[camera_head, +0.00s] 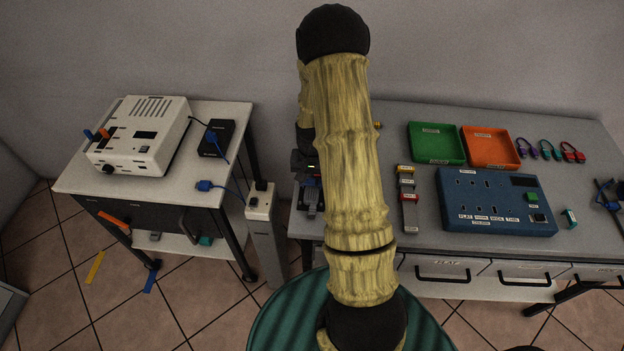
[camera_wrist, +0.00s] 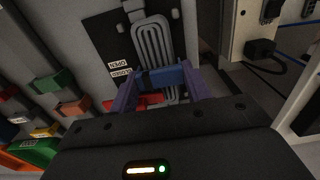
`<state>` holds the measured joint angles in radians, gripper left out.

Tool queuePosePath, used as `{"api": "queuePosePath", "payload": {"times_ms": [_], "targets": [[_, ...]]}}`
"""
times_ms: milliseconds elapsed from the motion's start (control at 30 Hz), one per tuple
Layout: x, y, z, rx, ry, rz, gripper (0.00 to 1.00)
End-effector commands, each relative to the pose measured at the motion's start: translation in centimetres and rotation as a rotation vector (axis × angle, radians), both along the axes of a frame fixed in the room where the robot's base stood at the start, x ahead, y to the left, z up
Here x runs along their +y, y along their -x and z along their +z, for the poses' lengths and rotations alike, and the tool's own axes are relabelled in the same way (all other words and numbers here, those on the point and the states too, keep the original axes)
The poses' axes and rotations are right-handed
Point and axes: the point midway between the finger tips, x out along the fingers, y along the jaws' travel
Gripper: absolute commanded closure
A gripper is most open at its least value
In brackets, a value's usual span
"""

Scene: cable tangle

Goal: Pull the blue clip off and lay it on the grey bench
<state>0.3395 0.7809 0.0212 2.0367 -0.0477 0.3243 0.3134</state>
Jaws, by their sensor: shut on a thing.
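The blue clip (camera_wrist: 162,77) lies across a looped grey cable bundle (camera_wrist: 152,42) in the wrist view. My gripper (camera_wrist: 160,82) has its two purple fingers on either side of the clip and is shut on it. Cable loops show beyond the clip and partly below it; I cannot tell whether the clip still grips them. A red part (camera_wrist: 150,98) shows just below the clip. In the head view my arm hides most of this spot on the grey bench (camera_head: 420,138).
A blue panel (camera_head: 460,210), a green tray (camera_head: 425,142) and an orange tray (camera_head: 490,150) stand on the bench to the right. A white power post (camera_head: 260,205) stands left of the bench. Bare bench shows between these things.

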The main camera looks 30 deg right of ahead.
Motion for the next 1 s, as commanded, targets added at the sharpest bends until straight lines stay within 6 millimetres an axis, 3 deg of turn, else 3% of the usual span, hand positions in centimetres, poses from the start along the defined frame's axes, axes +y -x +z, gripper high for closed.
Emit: {"api": "queuePosePath", "payload": {"times_ms": [1000], "targets": [[0.0,0.0,4.2,0.000,0.000,0.000,0.76]]}}
